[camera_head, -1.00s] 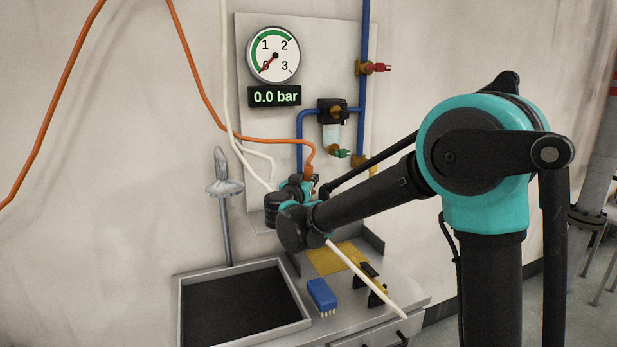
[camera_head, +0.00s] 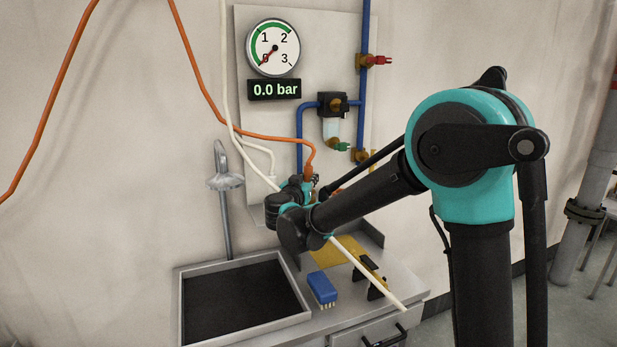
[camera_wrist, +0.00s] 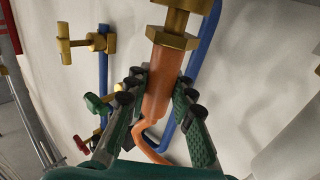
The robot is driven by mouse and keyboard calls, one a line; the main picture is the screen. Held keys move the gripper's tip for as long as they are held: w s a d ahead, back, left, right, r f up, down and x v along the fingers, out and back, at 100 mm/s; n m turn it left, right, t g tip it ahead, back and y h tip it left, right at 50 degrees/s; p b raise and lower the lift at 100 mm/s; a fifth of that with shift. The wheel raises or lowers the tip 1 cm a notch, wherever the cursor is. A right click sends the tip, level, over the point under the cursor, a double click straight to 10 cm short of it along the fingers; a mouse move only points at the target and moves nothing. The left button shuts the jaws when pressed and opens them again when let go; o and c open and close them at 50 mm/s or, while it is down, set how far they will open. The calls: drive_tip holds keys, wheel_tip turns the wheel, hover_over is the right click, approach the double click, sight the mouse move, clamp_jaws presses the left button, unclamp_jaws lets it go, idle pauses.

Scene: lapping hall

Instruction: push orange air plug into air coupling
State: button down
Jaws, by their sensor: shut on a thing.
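My gripper (camera_wrist: 160,93) is shut on the orange air plug (camera_wrist: 161,90), one finger on each side of its body. In the wrist view an orange hose bends away below the plug. A brass hex fitting, the air coupling (camera_wrist: 172,38), is at the plug's upper end in line with it. They look to be touching, but I cannot tell how far the plug is in. In the head view the orange plug (camera_head: 309,171) shows just above my wrist, in front of the panel; my arm hides the fingers and coupling.
The gauge (camera_head: 274,48) and display (camera_head: 275,90) read 0 and 0.0 bar. Blue pipes (camera_head: 367,105), a red-handled valve (camera_head: 378,61) and a filter (camera_head: 333,112) are close on the right. A tray (camera_head: 190,305), blue brush (camera_head: 321,288) and pale hose (camera_head: 228,100) are nearby.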

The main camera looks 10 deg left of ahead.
drive_tip(key=shift+f, duration=0.8)
drive_tip(key=c, duration=1.2)
unclamp_jaws()
drive_tip(key=s, duration=1.2)
drive_tip(key=shift+a, duration=0.45)
